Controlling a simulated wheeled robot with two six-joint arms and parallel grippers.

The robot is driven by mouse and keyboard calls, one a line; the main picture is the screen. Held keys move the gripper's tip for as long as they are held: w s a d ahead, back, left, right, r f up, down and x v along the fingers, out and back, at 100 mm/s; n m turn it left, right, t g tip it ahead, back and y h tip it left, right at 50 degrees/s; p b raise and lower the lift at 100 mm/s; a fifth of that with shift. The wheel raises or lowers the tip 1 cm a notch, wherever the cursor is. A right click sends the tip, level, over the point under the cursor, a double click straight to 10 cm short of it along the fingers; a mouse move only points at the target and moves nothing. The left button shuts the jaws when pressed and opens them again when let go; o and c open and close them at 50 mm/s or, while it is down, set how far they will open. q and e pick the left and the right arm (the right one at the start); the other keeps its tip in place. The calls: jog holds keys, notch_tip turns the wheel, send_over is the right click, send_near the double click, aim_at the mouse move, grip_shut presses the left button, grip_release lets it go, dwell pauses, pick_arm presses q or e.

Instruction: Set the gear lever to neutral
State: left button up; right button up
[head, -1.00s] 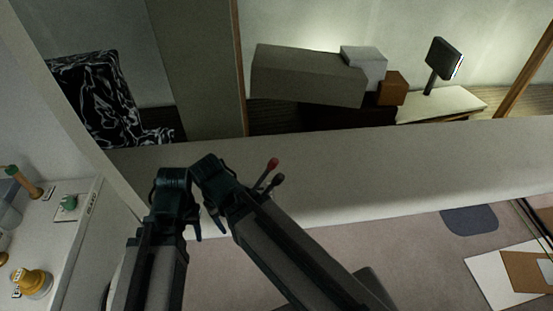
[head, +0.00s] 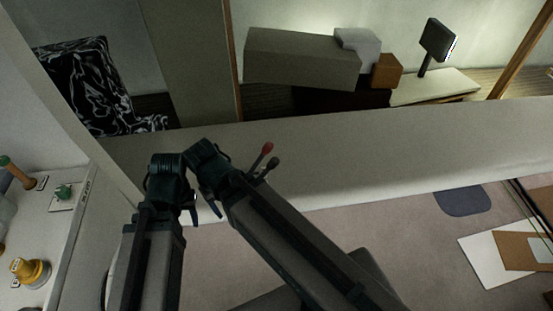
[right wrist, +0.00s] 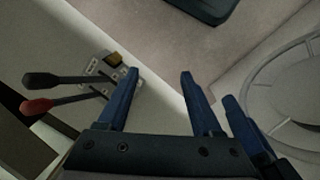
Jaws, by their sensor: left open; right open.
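Two levers stand on the pale ledge, one with a red knob (head: 267,149) and one with a black knob (head: 273,163). The right wrist view shows the red knob (right wrist: 36,106) and black knob (right wrist: 40,79) on the left, their stems running to a small base plate (right wrist: 105,70). I cannot tell which is the gear lever, nor its setting. My right gripper (head: 216,212) is open and empty, left of the levers; its arm partly hides their lower part. Its fingers (right wrist: 160,78) show beside the base plate. My left gripper (head: 193,213) is open, close beside the right one.
A white panel at left carries a yellow knob (head: 32,271) and a green knob (head: 63,191). A round grey form (right wrist: 285,85) shows at right in the right wrist view. Boxes (head: 300,60) lie beyond the ledge (head: 400,145). The ledge right of the levers is clear.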

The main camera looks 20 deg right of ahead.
dwell(0.4)
jog(key=m+t+y+p, duration=0.2)
jog(key=m+y+p, duration=0.45)
jog(key=m, duration=1.45)
send_near(276, 159)
jog(key=shift+h, duration=0.25)
jog(key=b+x, duration=0.4)
jog(key=b, duration=0.1)
jog(key=b+x, duration=0.5)
jog(key=shift+a+f+b, duration=0.15)
jog(key=shift+a+b, duration=0.2)
jog(key=shift+b, duration=0.05)
jog(key=shift+b+x, duration=0.8)
jog(key=shift+x, duration=0.15)
jog(key=shift+w, duration=0.1)
grip_shut()
